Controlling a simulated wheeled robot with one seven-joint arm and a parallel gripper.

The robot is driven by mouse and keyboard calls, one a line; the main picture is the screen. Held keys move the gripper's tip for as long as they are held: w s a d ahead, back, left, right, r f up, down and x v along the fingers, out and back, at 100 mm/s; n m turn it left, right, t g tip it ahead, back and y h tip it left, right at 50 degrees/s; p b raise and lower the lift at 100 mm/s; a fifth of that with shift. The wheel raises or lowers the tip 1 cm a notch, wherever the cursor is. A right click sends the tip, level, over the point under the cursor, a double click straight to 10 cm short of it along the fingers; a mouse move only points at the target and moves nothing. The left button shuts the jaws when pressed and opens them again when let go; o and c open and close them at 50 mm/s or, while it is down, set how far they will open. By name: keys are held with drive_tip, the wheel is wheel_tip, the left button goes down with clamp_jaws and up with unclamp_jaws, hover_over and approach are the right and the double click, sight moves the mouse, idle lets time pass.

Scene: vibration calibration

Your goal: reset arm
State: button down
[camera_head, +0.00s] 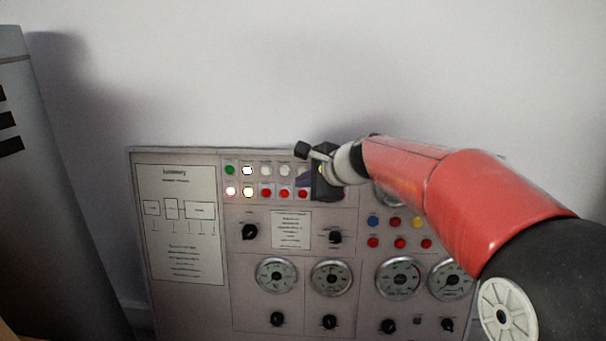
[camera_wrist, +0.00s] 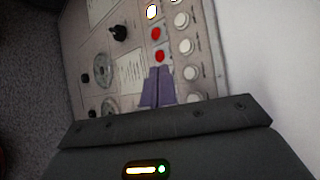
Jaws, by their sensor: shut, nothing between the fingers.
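My red arm reaches in from the right in the head view. My gripper (camera_head: 303,180) is in front of the upper button rows of the control panel (camera_head: 185,300). In the wrist view my gripper's fingers (camera_wrist: 158,88) are together, with nothing between them, pointing at the panel near a red button (camera_wrist: 160,56). Whether the fingertips touch the panel I cannot tell. My wrist hides part of the panel's upper middle in the head view.
The panel carries a green button (camera_head: 229,170), a lit white button (camera_head: 247,170), black knobs (camera_head: 250,232) and several round gauges (camera_head: 277,275). A grey cabinet (camera_head: 50,200) stands at the left. The pale wall (camera_head: 250,70) above the panel is bare.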

idle(0.3)
drive_tip(key=s+d+f+n+g+h, duration=0.1)
drive_tip(key=s+d+n, duration=0.4)
drive_tip(key=s, duration=0.6)
drive_tip(key=s+d+f+n+g+h, duration=0.1)
drive_tip(key=s+d+f+n+h, duration=0.3)
drive_tip(key=s, duration=0.7)
drive_tip(key=s+d+f+n+h, duration=0.2)
drive_tip(key=s+d+f+n, duration=0.3)
drive_tip(key=s+d, duration=0.3)
drive_tip(key=s+n, duration=0.1)
drive_tip(key=s, duration=0.2)
drive_tip(key=shift+s+f+g+h, duration=0.15)
drive_tip(key=shift+f+g+h, duration=0.15)
drive_tip(key=shift+f+g, duration=0.1)
